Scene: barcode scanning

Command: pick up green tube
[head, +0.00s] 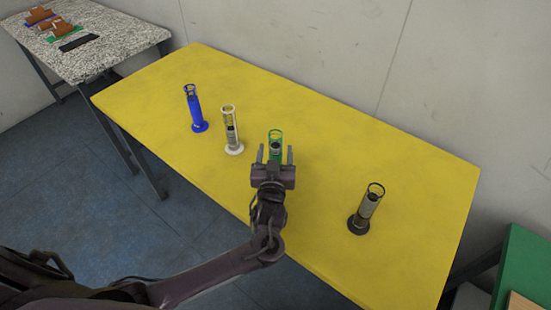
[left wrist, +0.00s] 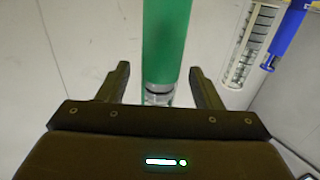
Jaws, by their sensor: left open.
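The green tube (head: 275,136) stands upright on the yellow table (head: 330,130). My left gripper (head: 275,155) is open, with one finger on each side of the tube as seen in the head view; the gripper hides the tube's lower part. In the left wrist view, the green tube (left wrist: 166,45) lies between the two spread fingers (left wrist: 158,82) in the picture, with clear gaps to both. I cannot tell how far the tube reaches into the jaws. My right gripper is not in view.
A white tube (head: 231,128) and a blue tube (head: 194,108) stand to the left of the green tube. A black tube (head: 366,210) stands to the right. A speckled table (head: 110,45) with several small items is at back left. The table's far right is clear.

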